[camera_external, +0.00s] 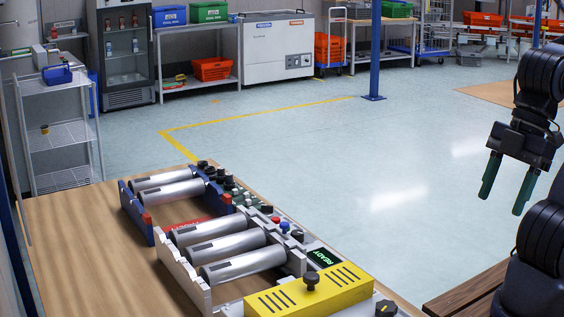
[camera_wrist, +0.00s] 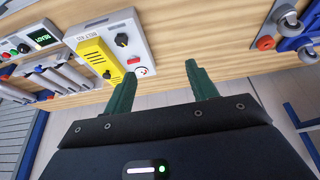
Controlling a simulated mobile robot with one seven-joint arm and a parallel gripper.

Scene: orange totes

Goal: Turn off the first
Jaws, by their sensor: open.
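My gripper (camera_external: 503,203) has two green fingers and hangs open and empty at the right, well apart from the bench. In the wrist view my gripper (camera_wrist: 160,70) is spread below a white control panel (camera_wrist: 112,25). The panel carries a black knob (camera_wrist: 122,40), a red switch (camera_wrist: 133,61) and a small dial (camera_wrist: 142,72). A green-lit display (camera_external: 323,257) reads READY. A blue button (camera_external: 284,226) and a red button (camera_external: 276,220) sit near it. Which control is "the first" is unclear.
Several metal cylinders (camera_external: 243,265) lie in racks on the wooden bench (camera_external: 80,240). Another unit with blue parts (camera_wrist: 290,42) stands at the upper right of the wrist view. A blue post (camera_external: 376,50) rises from the otherwise open floor (camera_external: 330,150). Shelves line the back.

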